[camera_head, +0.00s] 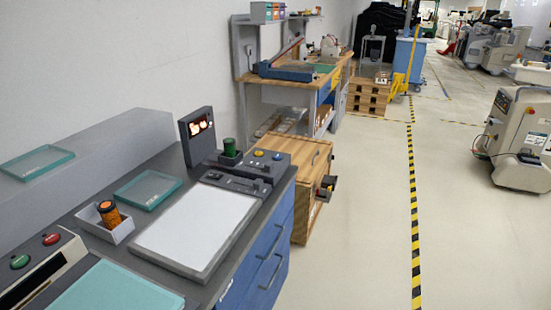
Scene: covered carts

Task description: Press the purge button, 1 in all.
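No label reading purge can be made out. A console at the left edge carries a green button (20,262) and a red button (51,239). A dark control panel (244,170) at the far end of the blue-drawered bench has a small yellow button (259,153) and a small blue button (277,157). A dark display (197,125) with glowing orange-white marks stands upright beside this panel. I cannot tell which button is the purge button. Neither of my grippers is in view.
A white plate (196,229) lies on the bench, with an orange-and-black cylinder (109,213) in a pale tray (90,216) to its left. A green cylinder (229,147) stands near the display. A wooden cabinet (298,172) adjoins the bench.

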